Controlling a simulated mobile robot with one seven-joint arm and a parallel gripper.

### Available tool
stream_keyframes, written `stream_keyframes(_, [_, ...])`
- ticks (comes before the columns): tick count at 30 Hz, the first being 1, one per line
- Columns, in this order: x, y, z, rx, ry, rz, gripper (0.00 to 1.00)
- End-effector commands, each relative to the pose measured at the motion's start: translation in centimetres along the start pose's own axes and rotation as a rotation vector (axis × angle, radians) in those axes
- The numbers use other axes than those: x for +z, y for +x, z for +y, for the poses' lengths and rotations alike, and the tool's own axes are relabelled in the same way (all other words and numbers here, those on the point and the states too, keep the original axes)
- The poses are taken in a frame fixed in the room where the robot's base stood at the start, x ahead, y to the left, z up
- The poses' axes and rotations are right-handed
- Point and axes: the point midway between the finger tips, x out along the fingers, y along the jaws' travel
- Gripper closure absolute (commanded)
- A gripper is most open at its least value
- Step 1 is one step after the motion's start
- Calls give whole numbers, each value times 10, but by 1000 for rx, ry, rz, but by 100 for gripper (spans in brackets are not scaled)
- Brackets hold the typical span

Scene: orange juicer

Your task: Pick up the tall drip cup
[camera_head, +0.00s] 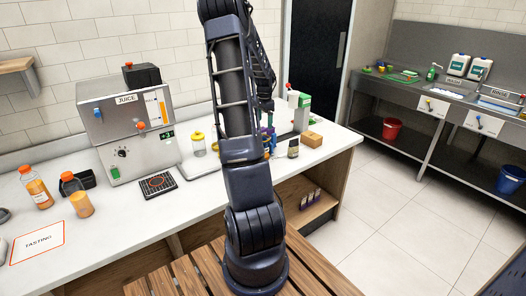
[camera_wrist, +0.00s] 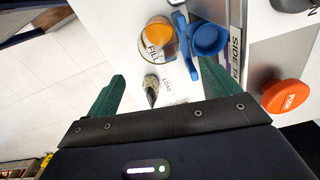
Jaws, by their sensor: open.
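In the wrist view, a round cup-like vessel with orange inside (camera_wrist: 158,32) stands on the white counter beside a FILL label. A blue round cup-like part (camera_wrist: 207,39) with a blue arm is to its right. I cannot tell for sure which is the tall drip cup. My gripper (camera_wrist: 160,74) is open and empty, with green fingers apart, pointing toward this spot. A small dark-and-tan item (camera_wrist: 151,88) shows between the fingers, apparently below them.
An orange-red PUSH button (camera_wrist: 286,96) and grey machine plates are right of the fingers. In the head view, a steel juicer (camera_head: 125,125) and orange-capped bottles (camera_head: 77,196) are left.

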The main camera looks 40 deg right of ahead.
Motion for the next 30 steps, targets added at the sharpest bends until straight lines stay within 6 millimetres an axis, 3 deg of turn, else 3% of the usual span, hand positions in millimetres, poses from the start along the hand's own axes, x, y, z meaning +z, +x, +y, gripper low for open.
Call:
stream_keyframes(10, [1, 44, 1, 3, -1, -1, 12])
stream_keyframes(17, [3, 58, 0, 0, -1, -1, 12])
stream_keyframes(30, [9, 105, 0, 0, -2, 0, 12])
